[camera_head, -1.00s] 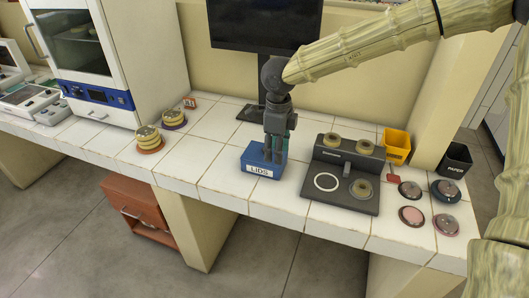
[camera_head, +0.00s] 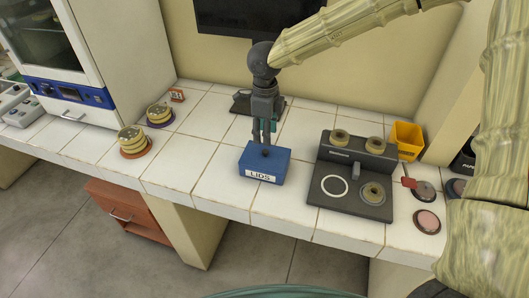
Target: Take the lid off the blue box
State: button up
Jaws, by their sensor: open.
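The blue box (camera_head: 264,165) stands on the white tiled bench and bears a white label reading "LIDS". Its blue top has a small dark knob (camera_head: 265,152) in the middle. My gripper (camera_head: 265,142) points down just above the knob, with its fingers apart and empty. It appears clear of the box top, though the exact gap is hard to judge.
Right of the box is a dark device (camera_head: 350,180) with several round pieces. An orange bin (camera_head: 407,138) stands behind it, and round dishes (camera_head: 427,221) lie at the right. Stacked dishes (camera_head: 133,140) and an incubator (camera_head: 110,60) are at the left. Bench left of the box is clear.

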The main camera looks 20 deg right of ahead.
aim_at(265, 151)
jog(key=shift+w+f, duration=0.2)
jog(key=shift+f, duration=0.6)
jog(key=shift+w+f, duration=0.15)
jog(key=shift+f, duration=0.6)
jog(key=shift+s+d+f+p, duration=0.1)
jog(key=shift+s+f+p, duration=0.15)
jog(key=shift+p, duration=0.25)
notch_tip(265, 151, down, 4)
jog(key=shift+w+f+p, duration=0.1)
jog(key=shift+f+p, duration=0.05)
jog(key=shift+p, duration=0.45)
grip_shut()
